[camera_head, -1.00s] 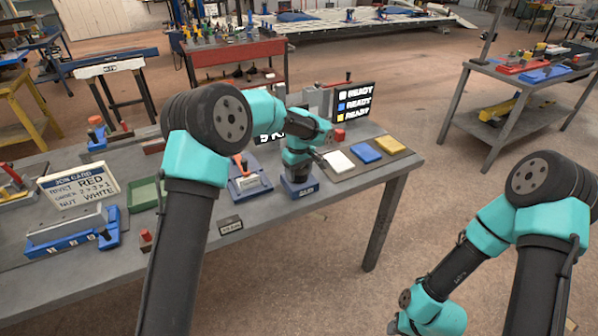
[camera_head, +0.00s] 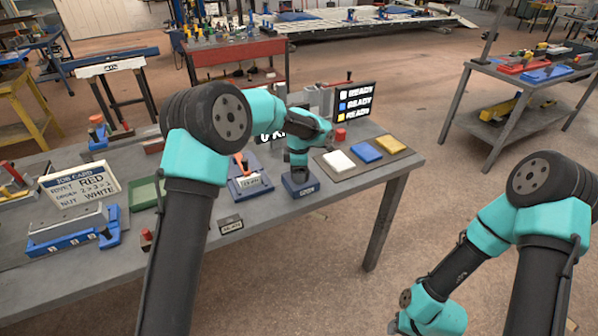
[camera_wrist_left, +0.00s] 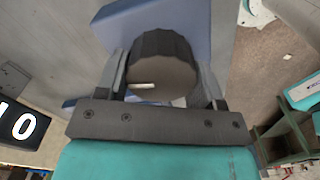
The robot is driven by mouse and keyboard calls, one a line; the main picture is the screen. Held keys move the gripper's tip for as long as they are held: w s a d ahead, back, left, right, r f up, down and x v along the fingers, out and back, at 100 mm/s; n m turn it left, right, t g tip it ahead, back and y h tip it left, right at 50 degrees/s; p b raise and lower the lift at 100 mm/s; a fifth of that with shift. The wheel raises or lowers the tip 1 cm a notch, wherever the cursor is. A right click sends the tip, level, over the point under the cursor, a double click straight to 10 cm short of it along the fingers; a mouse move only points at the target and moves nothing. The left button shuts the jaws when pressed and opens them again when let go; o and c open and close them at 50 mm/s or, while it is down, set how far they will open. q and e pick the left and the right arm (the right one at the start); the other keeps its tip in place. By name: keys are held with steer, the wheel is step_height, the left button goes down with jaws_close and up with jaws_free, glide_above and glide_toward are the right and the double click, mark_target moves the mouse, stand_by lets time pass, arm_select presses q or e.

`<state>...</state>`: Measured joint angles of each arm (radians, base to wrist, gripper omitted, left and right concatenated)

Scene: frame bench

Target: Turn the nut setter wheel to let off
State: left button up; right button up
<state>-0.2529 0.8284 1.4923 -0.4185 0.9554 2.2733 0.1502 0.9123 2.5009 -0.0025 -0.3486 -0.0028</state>
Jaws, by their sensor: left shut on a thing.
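The nut setter wheel (camera_wrist_left: 163,58) is a dark, ribbed round knob with a pale mark on its near edge in the left wrist view. My left gripper (camera_wrist_left: 163,75) is shut on it, one finger on each side. In the head view the left gripper (camera_head: 298,167) points down over the blue nut setter base (camera_head: 301,186), and the arm hides the wheel. A black display (camera_head: 268,136) behind the arm is partly covered and seems to read 0 with a unit. My right arm hangs at the lower right, its gripper out of view.
White, blue and yellow pads (camera_head: 367,151) lie right of the setter, before a READY sign (camera_head: 356,101). A blue fixture with an orange lever (camera_head: 243,163) stands close on the left. A job card (camera_head: 80,181) and green bin (camera_head: 146,193) are further left.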

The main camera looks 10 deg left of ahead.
arm_select(q)
steer(key=shift+n, duration=1.1)
steer(key=o, duration=0.9)
step_height(320, 180, up, 18)
steer(key=shift+f, duration=0.25)
